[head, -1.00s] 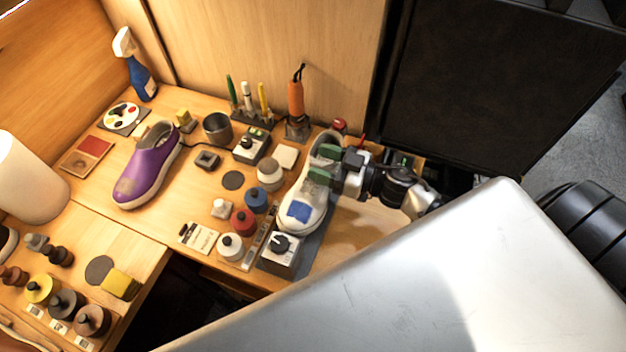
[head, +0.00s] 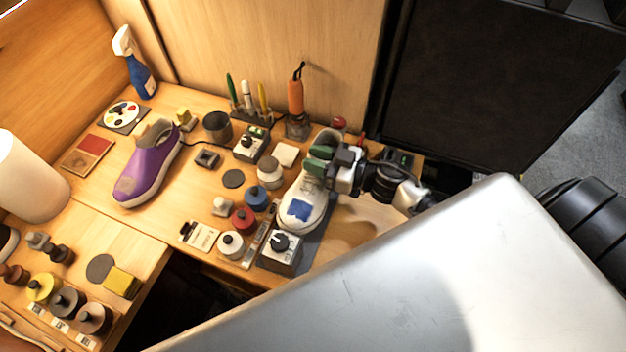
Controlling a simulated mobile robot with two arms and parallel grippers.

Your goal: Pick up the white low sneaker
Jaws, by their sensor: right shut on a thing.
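The white low sneaker (head: 297,192) with a blue toe patch rests on a grey mat (head: 312,256) on the wooden bench, toe toward the front. My right gripper (head: 319,160) reaches in from the right, over the sneaker's opening. Its green-padded fingers are shut on the sneaker's upper near the tongue. The fingers hide part of the collar. The sole looks to be still down at mat level. My left gripper is not in view.
A black-knob box (head: 279,252) stands against the toe side. Red (head: 243,220), blue (head: 257,198) and white jars (head: 231,244) stand left of the sneaker. A purple shoe (head: 148,172) lies farther left.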

